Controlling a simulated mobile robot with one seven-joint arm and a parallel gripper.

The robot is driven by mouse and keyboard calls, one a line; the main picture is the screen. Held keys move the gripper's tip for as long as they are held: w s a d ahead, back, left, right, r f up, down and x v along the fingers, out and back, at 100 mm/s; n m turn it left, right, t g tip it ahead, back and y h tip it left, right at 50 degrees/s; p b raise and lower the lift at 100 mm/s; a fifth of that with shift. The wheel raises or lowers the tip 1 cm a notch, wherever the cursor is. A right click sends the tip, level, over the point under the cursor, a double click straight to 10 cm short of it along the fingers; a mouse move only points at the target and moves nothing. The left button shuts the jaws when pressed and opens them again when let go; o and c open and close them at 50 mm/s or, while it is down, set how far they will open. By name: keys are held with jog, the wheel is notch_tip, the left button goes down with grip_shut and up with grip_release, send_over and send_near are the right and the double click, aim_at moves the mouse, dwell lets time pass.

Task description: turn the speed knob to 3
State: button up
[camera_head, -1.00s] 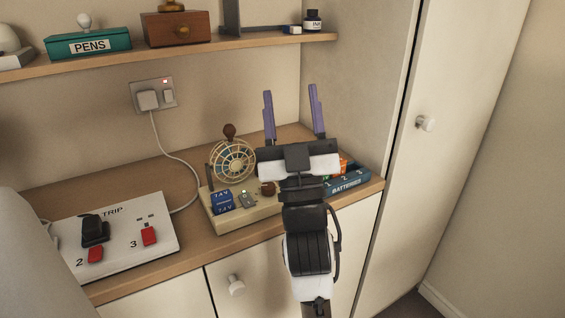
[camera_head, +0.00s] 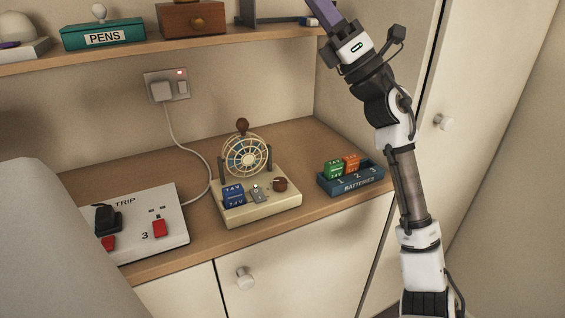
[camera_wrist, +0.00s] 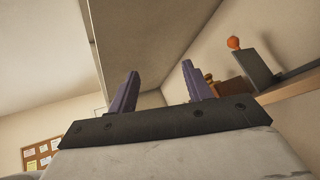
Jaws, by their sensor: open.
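The fan (camera_head: 246,156) with a round wire cage stands on a cream base (camera_head: 262,209) on the wooden counter. A small dark reddish-brown knob (camera_head: 280,184) sits at the right of the base top, taken to be the speed knob; its setting is too small to read. A grey switch (camera_head: 257,193) and a blue battery block (camera_head: 235,196) are beside it. My gripper (camera_wrist: 158,88) is open and empty, pointing up and away from the fan. In the head view it is raised near the shelf's right end, with only part of a purple finger (camera_head: 322,12) showing.
A blue battery tray (camera_head: 352,181) with green and orange blocks stands right of the fan. A white TRIP board (camera_head: 165,246) with red switches is at left. A white cable (camera_head: 188,158) runs to the wall socket. The shelf (camera_head: 133,51) overhangs the counter's back.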

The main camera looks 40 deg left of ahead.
jog(key=s+a+f+n+g+h, duration=0.4)
jog(key=s+a+n+h, duration=0.2)
jog(key=a+n+h, duration=0.15)
jog(key=n+t+h, duration=0.5)
jog(key=n+h, duration=0.1)
jog(key=h, duration=0.5)
send_over(280, 180)
jog(key=a, duration=0.6)
notch_tip(280, 180, down, 12)
jog(key=shift+w+d+f, duration=0.1)
jog(key=shift+f, duration=0.15)
jog(key=w+d+f+n+t+h, duration=0.1)
jog(key=w+d+f+t+h, duration=0.25)
jog(key=w+d+h, duration=0.35)
jog(key=shift+y, duration=0.45)
jog(key=x, duration=0.4)
jog(key=s+x, duration=0.1)
jog(key=x, duration=0.3)
jog(key=s+d+b+x, duration=0.1)
jog(key=x, duration=0.4)
jog(key=shift+s+r, duration=0.15)
jog(key=shift+r, duration=0.1)
jog(key=shift+c, duration=0.4)
jog(key=c, duration=0.9)
